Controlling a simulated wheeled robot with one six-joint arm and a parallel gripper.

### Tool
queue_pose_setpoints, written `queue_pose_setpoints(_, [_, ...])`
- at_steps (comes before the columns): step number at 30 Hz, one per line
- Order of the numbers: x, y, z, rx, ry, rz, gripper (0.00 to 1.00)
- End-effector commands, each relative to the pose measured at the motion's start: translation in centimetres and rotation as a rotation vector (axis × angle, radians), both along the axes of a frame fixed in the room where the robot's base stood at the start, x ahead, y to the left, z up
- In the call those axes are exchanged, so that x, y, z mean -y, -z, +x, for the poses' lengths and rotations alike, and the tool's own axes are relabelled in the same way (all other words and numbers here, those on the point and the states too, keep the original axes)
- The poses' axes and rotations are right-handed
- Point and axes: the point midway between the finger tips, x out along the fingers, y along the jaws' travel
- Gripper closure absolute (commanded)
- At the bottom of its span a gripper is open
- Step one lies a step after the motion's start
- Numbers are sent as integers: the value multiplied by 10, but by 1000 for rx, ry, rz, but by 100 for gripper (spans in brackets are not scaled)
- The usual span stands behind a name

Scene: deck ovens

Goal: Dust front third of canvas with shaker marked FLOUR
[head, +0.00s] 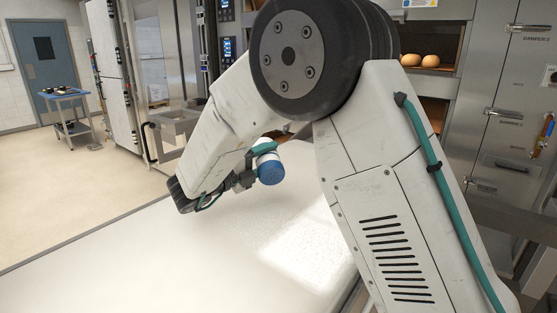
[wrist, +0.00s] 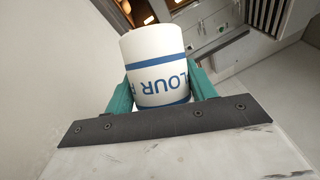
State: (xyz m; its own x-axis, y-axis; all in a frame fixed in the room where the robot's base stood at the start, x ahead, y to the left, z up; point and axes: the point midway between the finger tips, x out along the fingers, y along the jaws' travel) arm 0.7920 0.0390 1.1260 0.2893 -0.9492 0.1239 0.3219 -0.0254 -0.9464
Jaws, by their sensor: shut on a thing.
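My gripper (wrist: 161,88) is shut on a white shaker (wrist: 152,48) with blue bands, its teal fingers on either side. Part of the word FLOUR shows on it, upside down in the wrist view. In the head view the shaker's blue dotted cap (head: 271,172) is lower than its white body, so it is tipped over. It is held above the pale canvas (head: 150,245). A brighter patch with a speckled edge (head: 300,248) lies on the canvas right of and below the cap; I cannot tell flour from light. My arm hides part of the canvas.
Deck ovens with loaves (head: 431,61) stand behind my arm, with steel doors (head: 500,130) at the right. A blue cart (head: 66,100) stands at the far left near a door (head: 50,60). The floor (head: 60,185) left of the canvas is clear.

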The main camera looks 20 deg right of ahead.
Motion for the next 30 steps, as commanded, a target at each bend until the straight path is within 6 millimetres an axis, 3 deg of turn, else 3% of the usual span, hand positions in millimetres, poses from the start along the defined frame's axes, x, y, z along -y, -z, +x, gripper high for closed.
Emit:
queue_pose_setpoints(13, [-43,0,21,1,0,0,73])
queue_pose_setpoints(30, [-47,-1,-44,0,-1,1,73])
